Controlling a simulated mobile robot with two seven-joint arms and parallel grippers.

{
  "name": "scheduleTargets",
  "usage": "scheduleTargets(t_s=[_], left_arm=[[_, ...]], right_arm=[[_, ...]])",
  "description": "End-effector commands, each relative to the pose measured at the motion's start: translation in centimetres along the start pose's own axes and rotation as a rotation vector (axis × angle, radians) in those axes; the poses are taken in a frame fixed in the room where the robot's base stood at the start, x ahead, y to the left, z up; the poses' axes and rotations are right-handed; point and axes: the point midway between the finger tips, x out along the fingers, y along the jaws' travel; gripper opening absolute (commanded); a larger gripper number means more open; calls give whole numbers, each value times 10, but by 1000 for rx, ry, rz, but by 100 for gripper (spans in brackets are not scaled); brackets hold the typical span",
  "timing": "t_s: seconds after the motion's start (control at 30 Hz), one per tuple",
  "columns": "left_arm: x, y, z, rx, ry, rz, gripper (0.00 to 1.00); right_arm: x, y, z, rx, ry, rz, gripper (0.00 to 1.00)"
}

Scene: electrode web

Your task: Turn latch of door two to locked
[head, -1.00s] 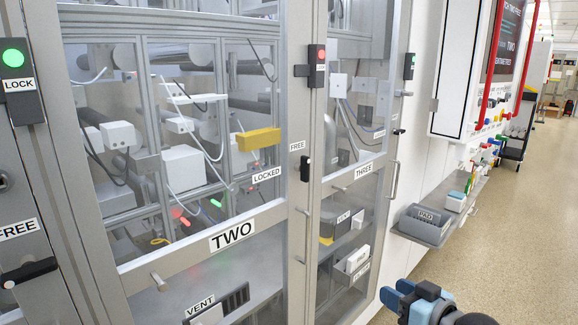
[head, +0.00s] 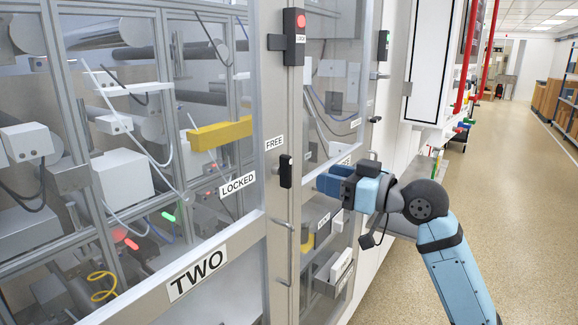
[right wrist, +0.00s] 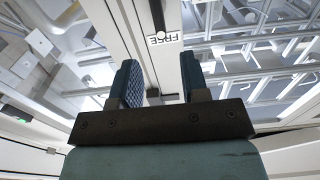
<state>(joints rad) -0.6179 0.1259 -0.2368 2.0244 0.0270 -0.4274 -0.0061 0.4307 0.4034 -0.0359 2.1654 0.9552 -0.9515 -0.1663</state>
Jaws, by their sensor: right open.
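Door two (head: 197,270) is a framed glass door with a "TWO" label on its rail. Its latch (head: 285,170) is a small black handle standing upright on the door's right post, below the "FREE" label (head: 274,143). The "LOCKED" label (head: 238,184) is to the latch's left. My right gripper (head: 330,178) is open and empty, just right of the latch and apart from it. In the right wrist view, the gripper (right wrist: 160,82) has a finger on either side of the post; the "FREE" label (right wrist: 164,37) and a dark piece, likely the latch (right wrist: 157,12), show beyond. My left gripper is not in view.
A lock box with a red light (head: 293,36) is above the latch. A vertical door handle (head: 289,252) is below it. Door three's glass panel is behind my right gripper. The aisle floor (head: 500,180) at right is clear.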

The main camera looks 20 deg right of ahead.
Motion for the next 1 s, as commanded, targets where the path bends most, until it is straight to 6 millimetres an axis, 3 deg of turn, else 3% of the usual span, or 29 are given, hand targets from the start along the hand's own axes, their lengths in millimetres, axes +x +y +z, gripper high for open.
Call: scheduleTargets(t_s=[0.2, 0.4, 0.6, 0.87, 0.9, 1.0], left_arm=[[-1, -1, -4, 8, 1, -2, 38], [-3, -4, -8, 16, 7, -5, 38], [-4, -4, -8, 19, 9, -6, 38], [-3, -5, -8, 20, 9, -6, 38], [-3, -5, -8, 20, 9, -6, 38], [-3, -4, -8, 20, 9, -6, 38]], right_arm=[[49, -1, -2, 4, 1, -2, 42], [81, 0, -1, 3, 1, 0, 42], [95, 0, 0, 1, 0, 0, 42], [96, 0, 1, 0, -1, 1, 42], [96, 0, 1, 0, -1, 1, 39], [96, 0, 1, 0, -1, 1, 16]])
